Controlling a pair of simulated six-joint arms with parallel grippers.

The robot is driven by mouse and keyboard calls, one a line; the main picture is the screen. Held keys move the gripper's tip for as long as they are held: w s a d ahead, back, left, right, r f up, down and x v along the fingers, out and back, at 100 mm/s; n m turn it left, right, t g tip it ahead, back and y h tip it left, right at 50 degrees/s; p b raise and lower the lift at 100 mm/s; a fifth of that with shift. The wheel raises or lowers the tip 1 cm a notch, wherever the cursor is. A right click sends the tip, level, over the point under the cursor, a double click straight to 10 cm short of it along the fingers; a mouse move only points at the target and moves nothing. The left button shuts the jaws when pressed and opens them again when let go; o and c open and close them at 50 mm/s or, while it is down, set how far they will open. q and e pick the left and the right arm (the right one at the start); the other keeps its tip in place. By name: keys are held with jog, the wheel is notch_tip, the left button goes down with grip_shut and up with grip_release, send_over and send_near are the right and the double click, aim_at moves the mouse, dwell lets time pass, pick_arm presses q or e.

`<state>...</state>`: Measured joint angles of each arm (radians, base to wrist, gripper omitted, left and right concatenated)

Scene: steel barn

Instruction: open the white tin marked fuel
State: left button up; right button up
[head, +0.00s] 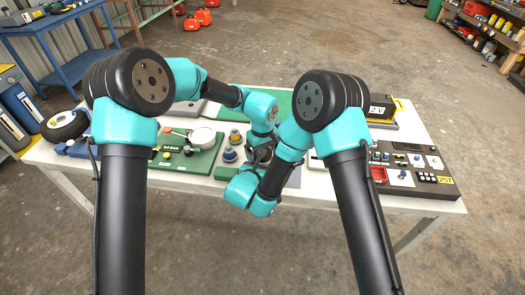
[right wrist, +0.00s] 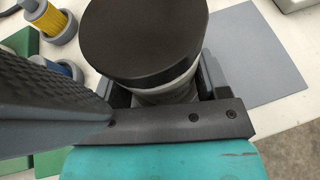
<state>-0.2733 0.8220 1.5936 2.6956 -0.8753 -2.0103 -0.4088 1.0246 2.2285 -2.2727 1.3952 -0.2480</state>
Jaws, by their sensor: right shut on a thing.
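The tin (right wrist: 165,97) is a pale cylinder with a black lid (right wrist: 143,38), upright in the right wrist view. No fuel marking shows. My right gripper (right wrist: 168,90) is shut around the tin's body, one finger on each side, below the lid. In the head view my right gripper (head: 260,162) is low over the middle of the table, mostly hidden by its own wrist. My left gripper (head: 263,138) is close above it and partly hidden by the right arm. A dark ribbed finger, apparently of my left gripper, is beside the lid in the right wrist view; its opening does not show.
Yellow (right wrist: 52,17) and blue (right wrist: 62,70) filters on grey bases stand left of the tin. A green board (head: 190,158) with a round pale part lies further left. A control panel (head: 425,180) is at the right. A grey mat (right wrist: 255,50) lies bare beside the tin.

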pick_arm(q)
jog(key=shift+r, duration=2.2)
pick_arm(e)
jog(key=o, duration=1.8)
jog(key=v, duration=1.7)
jog(key=shift+s, duration=0.15)
jog(key=shift+a+r, duration=0.1)
